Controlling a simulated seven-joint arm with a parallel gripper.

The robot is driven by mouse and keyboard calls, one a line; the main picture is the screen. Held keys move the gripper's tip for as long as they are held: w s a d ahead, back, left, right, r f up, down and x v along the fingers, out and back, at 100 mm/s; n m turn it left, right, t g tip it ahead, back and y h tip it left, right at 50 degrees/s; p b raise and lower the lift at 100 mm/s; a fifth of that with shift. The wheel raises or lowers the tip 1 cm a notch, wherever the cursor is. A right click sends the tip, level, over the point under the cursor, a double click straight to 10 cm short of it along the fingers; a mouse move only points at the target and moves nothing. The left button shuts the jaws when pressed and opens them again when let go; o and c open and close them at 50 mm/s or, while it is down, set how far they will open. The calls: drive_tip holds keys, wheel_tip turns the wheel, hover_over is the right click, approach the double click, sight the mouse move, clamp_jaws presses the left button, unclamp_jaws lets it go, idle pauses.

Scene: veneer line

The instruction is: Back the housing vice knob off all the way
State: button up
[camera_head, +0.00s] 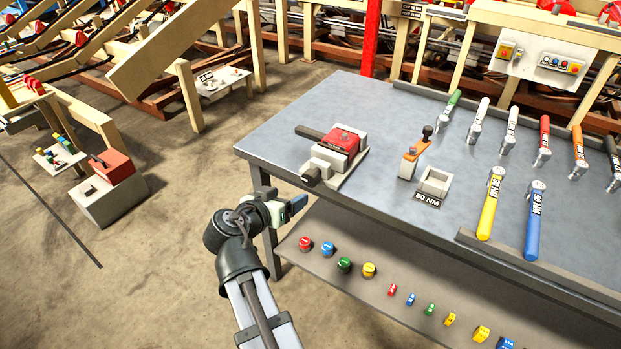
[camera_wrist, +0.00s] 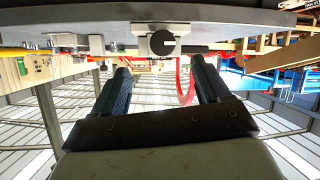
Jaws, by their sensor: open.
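The housing vice (camera_head: 322,163) sits on the grey bench near its left front corner, with a red block (camera_head: 345,139) in it. Its dark knob (camera_head: 311,176) faces the front edge. In the wrist view the round dark knob (camera_wrist: 162,43) shows ahead, slightly above the gap between my fingers. My gripper (camera_head: 299,203) is open and empty, off the bench's front left edge, short of the knob and apart from it. The wrist view shows both dark fingers (camera_wrist: 159,66) spread wide, with the scene upside down.
The bench top (camera_head: 277,137) has its edge close to my gripper. An orange-handled fixture (camera_head: 413,152) and a 50 NM cradle (camera_head: 436,182) stand right of the vice. Several wrenches lie further right. A lower shelf (camera_head: 330,278) holds coloured caps.

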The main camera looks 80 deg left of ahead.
sight(308, 180)
drive_tip(key=w+a+f+m, duration=0.1)
drive_tip(key=w+a, duration=0.1)
drive_tip(key=a, duration=0.1)
drive_tip(key=w+a+f+m, duration=0.1)
drive_tip(key=w+a+f, duration=0.1)
drive_tip(key=w+a, duration=0.1)
drive_tip(key=w+a+f+m, duration=0.1)
drive_tip(key=w+a+m, duration=0.1)
drive_tip(key=w+a, duration=0.1)
drive_tip(key=shift+w+a+f, duration=0.15)
drive_tip(key=shift+a+f, duration=0.15)
drive_tip(key=shift+a, duration=0.25)
idle(0.4)
drive_tip(key=c, duration=1)
